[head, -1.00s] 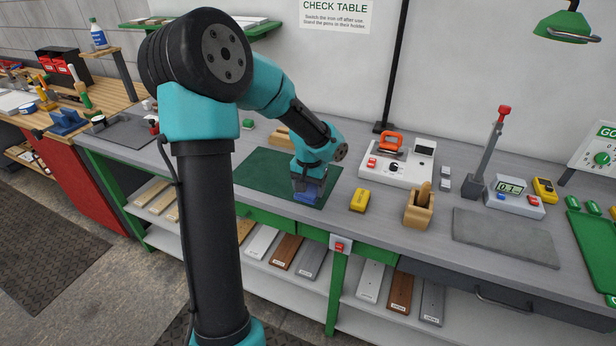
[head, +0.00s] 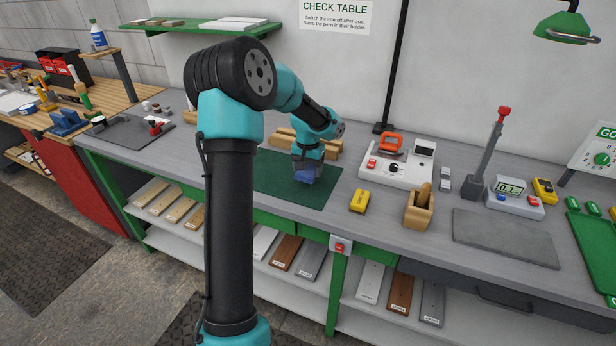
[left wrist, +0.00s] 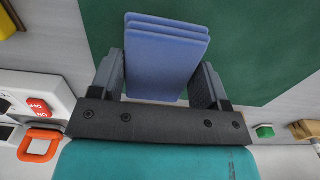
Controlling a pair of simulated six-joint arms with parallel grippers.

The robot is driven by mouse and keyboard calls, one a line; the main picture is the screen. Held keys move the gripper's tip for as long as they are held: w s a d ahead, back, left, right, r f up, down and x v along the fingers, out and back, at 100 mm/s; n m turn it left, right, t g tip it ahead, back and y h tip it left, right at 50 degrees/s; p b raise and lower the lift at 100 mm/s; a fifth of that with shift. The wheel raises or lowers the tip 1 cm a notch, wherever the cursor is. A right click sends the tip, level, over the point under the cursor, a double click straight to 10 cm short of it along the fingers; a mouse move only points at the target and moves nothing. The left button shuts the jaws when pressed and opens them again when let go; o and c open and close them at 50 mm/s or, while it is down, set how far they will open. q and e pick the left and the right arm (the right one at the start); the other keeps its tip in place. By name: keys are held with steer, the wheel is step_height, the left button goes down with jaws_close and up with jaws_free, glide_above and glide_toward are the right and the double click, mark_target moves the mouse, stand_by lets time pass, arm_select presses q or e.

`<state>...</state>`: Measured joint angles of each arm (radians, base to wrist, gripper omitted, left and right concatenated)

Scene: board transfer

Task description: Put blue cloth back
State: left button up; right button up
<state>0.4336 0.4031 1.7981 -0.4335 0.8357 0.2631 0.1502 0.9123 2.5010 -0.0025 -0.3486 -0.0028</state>
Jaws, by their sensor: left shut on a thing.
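The blue cloth (head: 305,175) is a folded stack of layers, seen best in the left wrist view (left wrist: 165,55). My left gripper (head: 306,165) is shut on it, with one finger on each side of the cloth in the left wrist view (left wrist: 163,82). In the head view the gripper points down and holds the cloth over the green mat (head: 318,195). I cannot tell how high the cloth is above the mat. My right gripper is not in view.
Wooden blocks (head: 326,149) lie behind the arm. A grey mat (head: 505,238) lies further right.

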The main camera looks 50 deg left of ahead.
mark_target(308, 176)
arm_select(q)
steer(key=shift+f, duration=1.75)
steer(key=shift+f, duration=0.15)
steer(key=o, duration=0.9)
step_height(308, 176, up, 12)
steer(key=shift+r, duration=0.15)
